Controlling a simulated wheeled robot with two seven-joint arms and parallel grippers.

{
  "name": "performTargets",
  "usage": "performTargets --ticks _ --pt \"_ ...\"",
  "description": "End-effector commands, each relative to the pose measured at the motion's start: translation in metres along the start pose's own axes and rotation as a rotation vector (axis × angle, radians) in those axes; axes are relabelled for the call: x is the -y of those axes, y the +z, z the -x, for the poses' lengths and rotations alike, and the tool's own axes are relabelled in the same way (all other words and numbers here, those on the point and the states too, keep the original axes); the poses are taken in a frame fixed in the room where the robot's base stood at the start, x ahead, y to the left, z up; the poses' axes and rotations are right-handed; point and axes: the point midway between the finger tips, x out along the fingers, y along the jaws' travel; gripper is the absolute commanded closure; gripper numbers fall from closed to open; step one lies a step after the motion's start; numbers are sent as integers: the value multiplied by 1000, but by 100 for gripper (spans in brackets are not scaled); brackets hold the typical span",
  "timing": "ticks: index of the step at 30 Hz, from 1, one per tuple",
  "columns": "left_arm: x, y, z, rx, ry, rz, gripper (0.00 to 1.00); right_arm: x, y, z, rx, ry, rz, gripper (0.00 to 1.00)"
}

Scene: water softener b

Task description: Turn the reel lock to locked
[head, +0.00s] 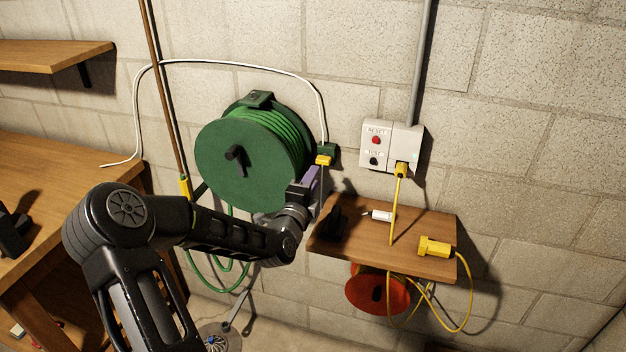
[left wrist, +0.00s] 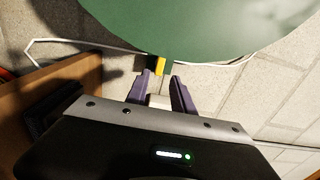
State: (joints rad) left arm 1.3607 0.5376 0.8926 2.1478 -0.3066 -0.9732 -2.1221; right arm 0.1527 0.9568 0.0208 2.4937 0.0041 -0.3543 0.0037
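A large green reel (head: 248,160) wound with green hose is mounted on the block wall. Beside its right edge is a small dark green block (head: 328,149) with a yellow piece (head: 324,160) on its front, which looks like the reel lock; whether it is turned to locked I cannot tell. My left gripper (head: 312,178), with purple fingers, is just below and left of it. In the left wrist view the fingers (left wrist: 162,78) are apart, with the yellow piece (left wrist: 160,66) just beyond the tips. A pale block shows between the fingers, lower down. My right gripper is not in view.
A wooden shelf (head: 425,243) with a yellow plug (head: 434,247) juts out right below the gripper. A red reel (head: 377,291) hangs beneath it. A grey outlet box (head: 391,146) is to the right. A white cord (head: 230,64) runs over the green reel.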

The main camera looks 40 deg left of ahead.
Motion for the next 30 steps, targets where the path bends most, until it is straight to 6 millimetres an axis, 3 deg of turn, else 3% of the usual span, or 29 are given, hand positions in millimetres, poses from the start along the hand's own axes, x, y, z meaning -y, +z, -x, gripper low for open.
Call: performTargets --ticks 8,16,21,27,30 --pt "0 -1 -16 0 -1 4 71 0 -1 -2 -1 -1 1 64" --pt "-1 0 -49 -1 0 4 71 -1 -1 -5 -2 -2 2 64" --pt "-2 -2 -68 -2 -4 -2 71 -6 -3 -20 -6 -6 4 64" --pt "-1 0 -79 0 0 1 71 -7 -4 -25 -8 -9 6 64" --pt "0 0 -78 0 1 1 77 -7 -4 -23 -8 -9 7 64"
